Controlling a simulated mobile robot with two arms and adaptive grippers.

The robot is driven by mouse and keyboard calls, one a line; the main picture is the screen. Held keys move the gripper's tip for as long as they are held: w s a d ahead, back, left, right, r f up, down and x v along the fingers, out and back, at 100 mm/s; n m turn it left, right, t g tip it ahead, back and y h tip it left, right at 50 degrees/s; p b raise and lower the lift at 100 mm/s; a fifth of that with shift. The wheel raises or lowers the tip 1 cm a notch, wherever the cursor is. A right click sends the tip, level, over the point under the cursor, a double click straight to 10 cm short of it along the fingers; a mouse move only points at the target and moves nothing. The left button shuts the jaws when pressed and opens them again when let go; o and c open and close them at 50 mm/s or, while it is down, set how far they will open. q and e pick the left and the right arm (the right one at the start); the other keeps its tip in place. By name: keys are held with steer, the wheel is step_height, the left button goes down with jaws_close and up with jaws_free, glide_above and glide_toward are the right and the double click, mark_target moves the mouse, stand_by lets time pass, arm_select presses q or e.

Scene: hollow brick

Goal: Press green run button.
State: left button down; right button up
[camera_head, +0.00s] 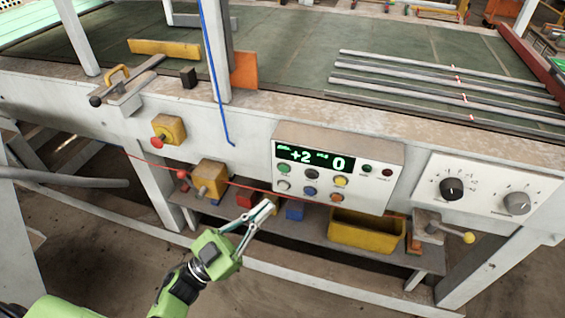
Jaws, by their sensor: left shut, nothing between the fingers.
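The control panel (395,154) is a grey box on the front of the machine, with a dark display (316,157) showing "+2" and "0" in green. The green button (284,168) is at the panel's upper left, just under the display. Below and beside it are a white button (283,185), a black button (311,174), a blue button (309,191), a yellow button (340,181) and an orange button (337,198). My left gripper (266,207) is shut and empty, in front of the machine. In the picture its tips are below and left of the green button, apart from it. My right gripper is out of view.
A shelf beneath holds a yellow bin (365,231) and small coloured blocks. A yellow box with a red button (168,130) is left of the panel; a dial plate (478,186) is right. A blue cable (217,80) hangs above.

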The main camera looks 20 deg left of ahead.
mark_target(283, 169)
arm_select(q)
steer(key=w+b, duration=0.3)
steer(key=w, duration=0.5)
steer(key=shift+w+d, duration=0.2)
steer(key=shift+w, duration=0.1)
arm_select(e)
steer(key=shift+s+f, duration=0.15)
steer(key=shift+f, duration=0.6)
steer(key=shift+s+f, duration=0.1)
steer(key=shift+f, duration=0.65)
arm_select(q)
steer(key=shift+w, duration=0.1)
steer(key=shift+w, duration=0.35)
steer(key=shift+w, duration=0.35)
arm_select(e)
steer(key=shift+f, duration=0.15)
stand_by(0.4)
arm_select(q)
steer(key=shift+s, duration=0.8)
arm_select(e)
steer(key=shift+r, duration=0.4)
arm_select(q)
steer(key=shift+s+p, duration=0.1)
steer(key=shift+p, duration=0.25)
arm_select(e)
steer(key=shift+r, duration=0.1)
